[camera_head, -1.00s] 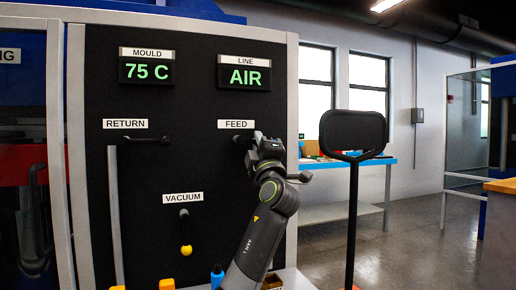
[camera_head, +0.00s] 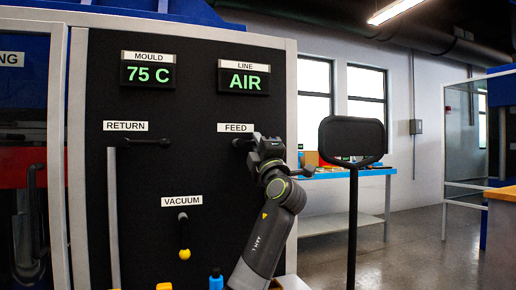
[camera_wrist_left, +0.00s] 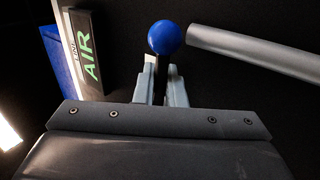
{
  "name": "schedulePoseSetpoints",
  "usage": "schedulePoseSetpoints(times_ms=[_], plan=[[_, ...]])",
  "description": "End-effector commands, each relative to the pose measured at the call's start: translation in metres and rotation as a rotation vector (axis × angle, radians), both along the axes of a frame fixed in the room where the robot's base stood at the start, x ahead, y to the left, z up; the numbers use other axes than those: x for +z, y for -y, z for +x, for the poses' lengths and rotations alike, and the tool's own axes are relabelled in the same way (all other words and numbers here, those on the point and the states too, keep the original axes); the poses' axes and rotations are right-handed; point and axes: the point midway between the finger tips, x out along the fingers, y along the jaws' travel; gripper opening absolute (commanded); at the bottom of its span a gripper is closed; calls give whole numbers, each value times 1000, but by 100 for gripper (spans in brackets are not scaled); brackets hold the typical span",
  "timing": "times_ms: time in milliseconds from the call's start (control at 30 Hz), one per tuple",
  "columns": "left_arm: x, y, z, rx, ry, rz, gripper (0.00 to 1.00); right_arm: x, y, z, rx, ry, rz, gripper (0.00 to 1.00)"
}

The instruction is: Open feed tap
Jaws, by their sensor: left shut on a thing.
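The feed tap (camera_head: 240,142) is on the black panel below the FEED label (camera_head: 235,127). My left gripper (camera_head: 257,142) is at the tap and covers most of its lever in the head view. In the left wrist view, the lever's blue ball end (camera_wrist_left: 164,37) shows just beyond the fingertips. The left gripper (camera_wrist_left: 160,85) is shut on the dark lever below the ball. The lever's exact angle is hard to tell. My right gripper is not in view.
The return tap (camera_head: 147,141) has a dark level lever. The vacuum tap (camera_head: 183,230) hangs down with a yellow ball. The line display (camera_head: 244,78) reads AIR and the mould display (camera_head: 148,74) reads 75 C. A black paddle-shaped stand (camera_head: 352,139) stands to the right.

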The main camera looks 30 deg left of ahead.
Motion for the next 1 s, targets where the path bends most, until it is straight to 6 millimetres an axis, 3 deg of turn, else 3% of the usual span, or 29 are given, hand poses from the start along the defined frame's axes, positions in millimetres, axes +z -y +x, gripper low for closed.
schedulePoseSetpoints(times_ms=[867,900,1000], plan=[[2,0,0,0,22,-19,0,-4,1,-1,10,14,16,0],[2,0,0,0,22,-19,14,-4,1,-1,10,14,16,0],[2,0,0,1,21,-18,26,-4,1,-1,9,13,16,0]])
